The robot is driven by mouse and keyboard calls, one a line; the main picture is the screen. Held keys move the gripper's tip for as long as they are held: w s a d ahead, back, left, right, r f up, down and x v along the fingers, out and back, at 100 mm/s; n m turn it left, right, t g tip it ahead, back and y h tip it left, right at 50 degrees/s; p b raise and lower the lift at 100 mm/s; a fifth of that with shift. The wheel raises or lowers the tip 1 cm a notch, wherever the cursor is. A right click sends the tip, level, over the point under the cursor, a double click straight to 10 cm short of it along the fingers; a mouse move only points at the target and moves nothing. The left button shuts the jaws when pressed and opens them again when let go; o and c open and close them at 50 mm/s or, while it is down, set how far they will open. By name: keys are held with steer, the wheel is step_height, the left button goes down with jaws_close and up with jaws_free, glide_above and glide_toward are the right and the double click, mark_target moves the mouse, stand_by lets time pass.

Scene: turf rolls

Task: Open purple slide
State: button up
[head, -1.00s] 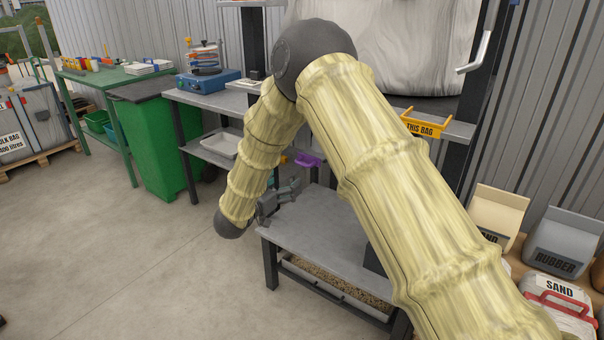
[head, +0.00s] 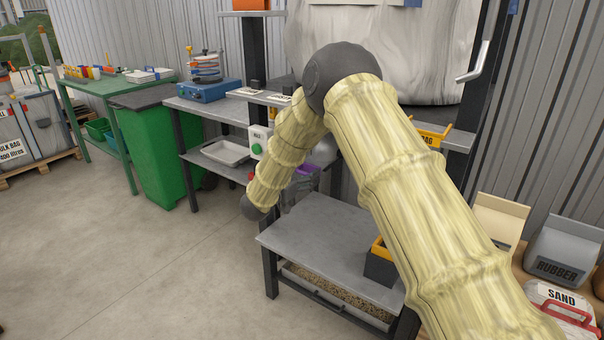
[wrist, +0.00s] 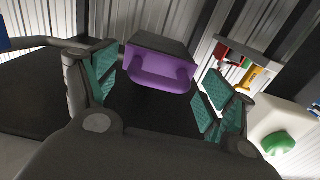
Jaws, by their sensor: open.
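The purple slide (wrist: 160,70) is a purple, tray-shaped piece with a raised lip, below a dark block in the wrist view. My gripper (wrist: 160,95) is open. Its teal-padded fingers stand on either side of the slide in the picture, with a gap to each side, and I see no contact. In the head view a small part of the purple slide (head: 307,169) shows beside my gripper (head: 298,192). My forearm and the gripper body hide most of the slide there.
A grey table (head: 320,235) stands below my gripper, with a black and yellow box (head: 380,265) on it. A control box with a green button (wrist: 283,143) is at the right in the wrist view. A large pale bag (head: 375,50) hangs behind my arm.

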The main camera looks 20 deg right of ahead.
mark_target(301, 173)
steer(key=shift+w+d, duration=0.1)
steer(key=shift+c, duration=0.5)
steer(key=c, duration=1.4)
steer(key=p+v, duration=0.1)
steer(key=v, duration=0.3)
steer(key=shift+a+r, duration=0.15)
steer(key=shift+a, duration=0.1)
steer(key=shift+c, duration=0.2)
steer(key=shift+s+a, duration=0.3)
steer(key=shift+s, duration=0.15)
steer(key=o, duration=1.5)
steer(key=shift+o, duration=0.2)
